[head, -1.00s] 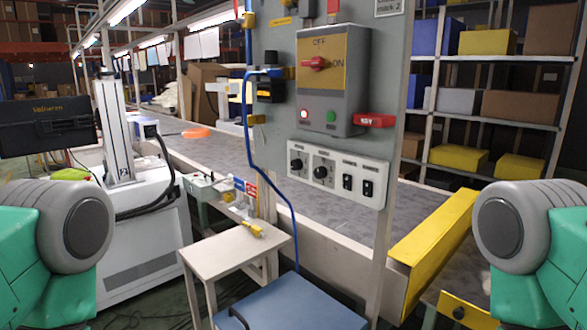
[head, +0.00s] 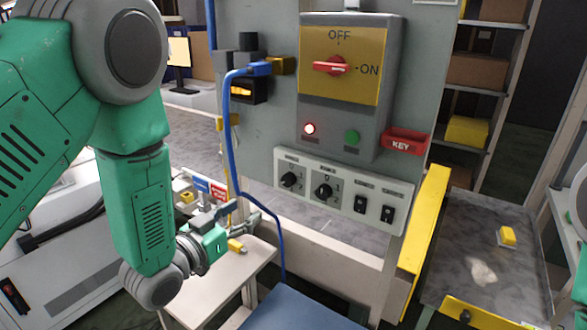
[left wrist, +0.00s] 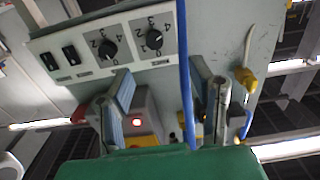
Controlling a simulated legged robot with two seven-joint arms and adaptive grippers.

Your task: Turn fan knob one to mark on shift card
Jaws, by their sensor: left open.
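A pale switch plate (head: 343,190) on the grey panel carries two black rotary knobs, a left knob (head: 290,180) and a right knob (head: 324,191). Both also show upside down in the left wrist view, the left knob (left wrist: 155,40) with its numbered dial and the right knob (left wrist: 108,47). The small labels above them are unreadable. My left gripper (head: 240,212) is open and empty, below and left of the plate, apart from the knobs. Its spread fingers show in the left wrist view (left wrist: 160,78). A white placard (head: 437,2) is cut off at the top edge; I cannot tell whether it is the shift card. My right gripper is out of view.
A blue cable (head: 232,150) hangs close left of the knobs. A small table (head: 215,290) and yellow guard (head: 422,230) stand below.

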